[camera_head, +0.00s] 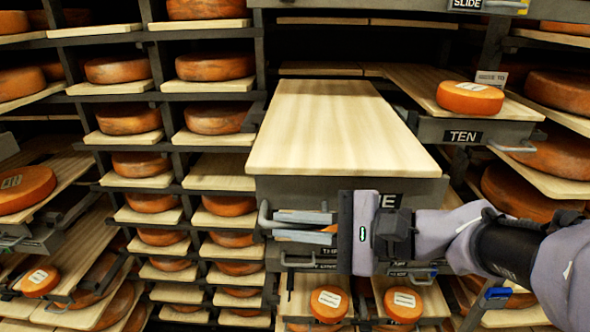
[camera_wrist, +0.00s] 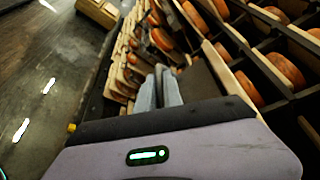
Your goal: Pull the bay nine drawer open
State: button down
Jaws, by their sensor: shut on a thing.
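The bay nine drawer (camera_head: 340,130) juts out from the rack in the middle of the head view, with a bare pale wooden board on top. Its dark front carries a label (camera_head: 387,199) of which only the end letter E shows; my wrist hides the rest. A grey bar handle (camera_head: 264,214) shows at the left of its front. My gripper (camera_head: 278,226) is shut on this handle, coming in from the right. In the wrist view my gripper's fingers (camera_wrist: 160,88) are close together; the handle between them is hard to make out.
The TEN drawer (camera_head: 462,132) stands out at right with an orange cheese wheel (camera_head: 470,98) on it. Lower drawers hold labelled wheels (camera_head: 329,303). Racks of cheese (camera_head: 215,66) fill the left. Open floor (camera_wrist: 50,80) shows in the wrist view.

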jog(key=c, duration=1.5)
grip_release()
jog(key=b+v, duration=0.1)
jog(key=v, duration=1.6)
jog(key=shift+d, duration=0.2)
jog(key=shift+r, duration=0.1)
